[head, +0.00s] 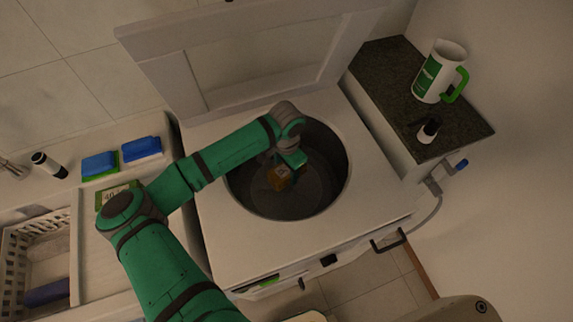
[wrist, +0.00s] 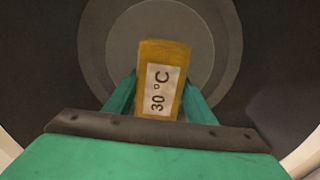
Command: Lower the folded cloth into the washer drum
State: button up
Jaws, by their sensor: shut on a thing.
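The folded cloth (wrist: 172,52) is mustard-yellow with a white label reading "30 °C". My gripper (wrist: 160,95) is shut on it, with one green finger on each side in the wrist view. In the head view the cloth (head: 279,178) shows as a small orange-brown patch under my gripper (head: 288,166), inside the outline of the drum opening. The washer drum (head: 318,195) is round, dark grey and open at the top. In the wrist view the drum floor (wrist: 110,45) lies beyond the cloth. I cannot tell how far above the floor the cloth is.
The washer's lid (head: 250,60) stands open behind the drum. A counter (head: 385,70) at right holds a white and green jug (head: 432,75) and a small bottle (head: 428,131). Blue folded cloths (head: 100,164) and a white basket (head: 20,255) are at left.

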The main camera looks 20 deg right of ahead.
jog(key=shift+f, duration=4.15)
jog(key=o, duration=1.3)
notch_tip(320, 180, up, 11)
jog(key=shift+f, duration=0.1)
